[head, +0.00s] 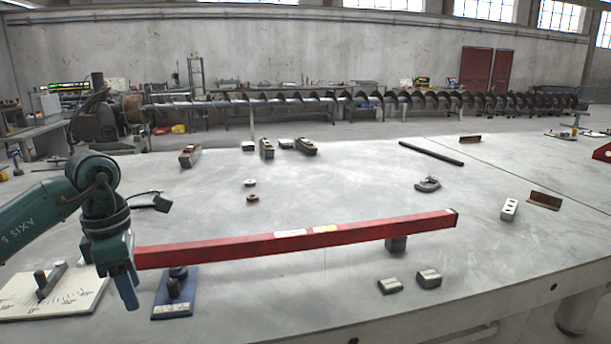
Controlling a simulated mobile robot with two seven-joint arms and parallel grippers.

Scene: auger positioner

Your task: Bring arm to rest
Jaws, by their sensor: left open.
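A long red bar (375,231) with white and yellow labels spans the front of the table, from beside my left gripper to the right of centre. A dark block (396,243) shows under its right part; I cannot tell whether they touch. A blue plate with a dark knob (176,295) lies below the bar's left end. A white plate with a printed scale and a dark lever (60,290) lies at the left. My left gripper (126,288) points down, open, between the two plates, by the bar's left end. Contact with the bar is unclear. My right gripper is out of view.
The grey table (340,190) is mostly clear in the middle. Two small metal blocks (410,281) lie near its front edge. A long auger (350,97) stands behind.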

